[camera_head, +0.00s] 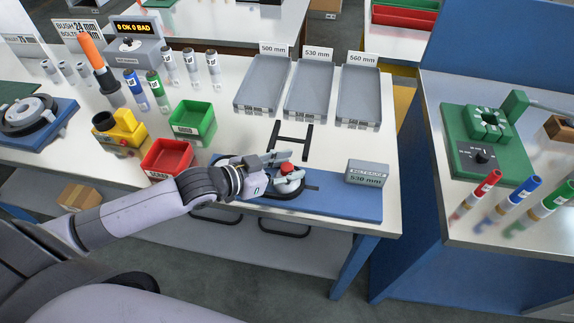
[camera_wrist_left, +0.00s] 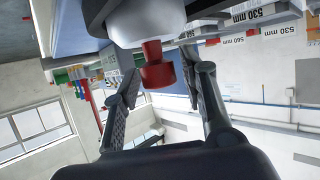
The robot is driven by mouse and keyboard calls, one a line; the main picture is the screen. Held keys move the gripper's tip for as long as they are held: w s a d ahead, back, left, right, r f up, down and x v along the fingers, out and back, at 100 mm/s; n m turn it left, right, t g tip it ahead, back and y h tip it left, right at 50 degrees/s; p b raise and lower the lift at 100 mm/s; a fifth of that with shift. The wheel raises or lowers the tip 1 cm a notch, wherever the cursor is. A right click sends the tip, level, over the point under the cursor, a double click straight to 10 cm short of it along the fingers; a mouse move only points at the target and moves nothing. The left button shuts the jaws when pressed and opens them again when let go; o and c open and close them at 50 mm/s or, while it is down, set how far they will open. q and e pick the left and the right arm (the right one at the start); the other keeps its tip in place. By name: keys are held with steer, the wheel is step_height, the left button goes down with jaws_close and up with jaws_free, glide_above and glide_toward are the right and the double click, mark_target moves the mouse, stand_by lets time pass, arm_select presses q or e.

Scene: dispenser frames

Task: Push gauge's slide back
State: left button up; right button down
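The gauge's blue base (camera_head: 340,203) lies along the front edge of the table. On it is a pale slide part (camera_head: 292,187) with a red knob (camera_head: 289,169) on top. The red knob also shows in the left wrist view (camera_wrist_left: 156,68), under a pale rounded part. My left gripper (camera_head: 283,164) is at the slide from the left, close to the knob. In the wrist view its two fingers (camera_wrist_left: 166,82) stand apart, with the knob between or just beyond them. I cannot tell whether a finger touches it. My right gripper is in neither view.
A grey block marked 530 mm (camera_head: 367,173) stands at the base's right end. A black H-shaped frame (camera_head: 291,137) lies behind the gauge. Red (camera_head: 167,157) and green (camera_head: 193,119) bins stand left. Three grey trays (camera_head: 309,91) are at the back.

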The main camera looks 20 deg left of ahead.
arm_select(q)
jaws_close()
stand_by(0.6)
